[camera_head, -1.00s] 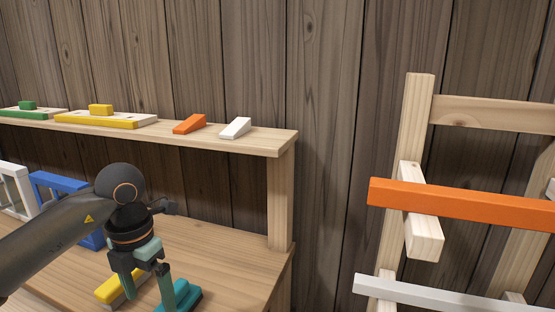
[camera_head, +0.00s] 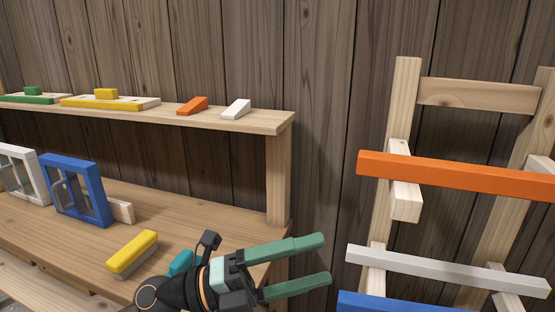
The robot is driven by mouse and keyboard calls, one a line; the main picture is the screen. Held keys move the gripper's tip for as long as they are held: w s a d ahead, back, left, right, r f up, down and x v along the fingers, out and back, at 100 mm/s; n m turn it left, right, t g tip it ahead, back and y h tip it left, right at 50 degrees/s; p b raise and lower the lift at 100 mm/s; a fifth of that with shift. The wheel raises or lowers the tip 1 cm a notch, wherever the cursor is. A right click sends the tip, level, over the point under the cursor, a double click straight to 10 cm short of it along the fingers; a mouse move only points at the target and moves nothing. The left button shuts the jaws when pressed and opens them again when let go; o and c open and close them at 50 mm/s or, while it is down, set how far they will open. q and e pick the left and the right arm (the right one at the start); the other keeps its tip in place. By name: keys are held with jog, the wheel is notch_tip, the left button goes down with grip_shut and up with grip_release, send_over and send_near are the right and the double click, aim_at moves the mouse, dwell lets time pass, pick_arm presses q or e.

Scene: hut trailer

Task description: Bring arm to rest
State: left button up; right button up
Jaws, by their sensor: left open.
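My left gripper (camera_head: 326,262) shows at the bottom centre of the head view. Its two green fingers point right and are spread apart with nothing between them. It is in front of the right end of the wooden workbench (camera_head: 215,226) and left of the rack. A teal object (camera_head: 181,262) lies on the bench just behind my left wrist and is partly hidden. A yellow and grey block (camera_head: 132,254) lies on the bench to the left, apart from the gripper. My right gripper is not in view.
A shelf (camera_head: 262,121) above the bench holds an orange wedge (camera_head: 192,106), a white wedge (camera_head: 236,109) and yellow and green pieces. Blue (camera_head: 76,190) and white (camera_head: 25,174) framed windows stand on the bench. A rack with orange (camera_head: 460,175), white and blue bars stands at right.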

pick_arm(q)
jog(key=w+a+f+n+t+y, duration=0.1)
jog(key=w+a+n+t+y, duration=0.4)
jog(key=n+t, duration=0.5)
jog(key=w+a+n+t+y, duration=0.35)
jog(key=a+n+t, duration=0.35)
jog(key=n, duration=0.4)
jog(key=s+a+f+n+g+y, duration=0.1)
jog(key=a+f+n+y, duration=0.35)
jog(key=f, duration=0.25)
jog(key=s+a+f+n+g+y, duration=0.1)
jog(key=a+f+n+y, duration=0.3)
jog(key=f+n+y, duration=0.25)
jog(key=s+a+f+n+g, duration=0.2)
jog(key=s+f+g, duration=0.5)
jog(key=s+f, duration=0.35)
jog(key=s+a+f+n+g, duration=0.1)
jog(key=s+a+f+g, duration=0.2)
jog(key=s+f+g, duration=0.55)
jog(key=d+f+t+h+p, duration=0.1)
jog(key=d+f+t+p, duration=0.2)
jog(key=d+f+t, duration=0.2)
notch_tip(320, 180, down, 3)
jog(key=shift+w+f+t+p, duration=0.25)
jog(key=shift+t+p, duration=0.15)
jog(key=shift+t, duration=0.85)
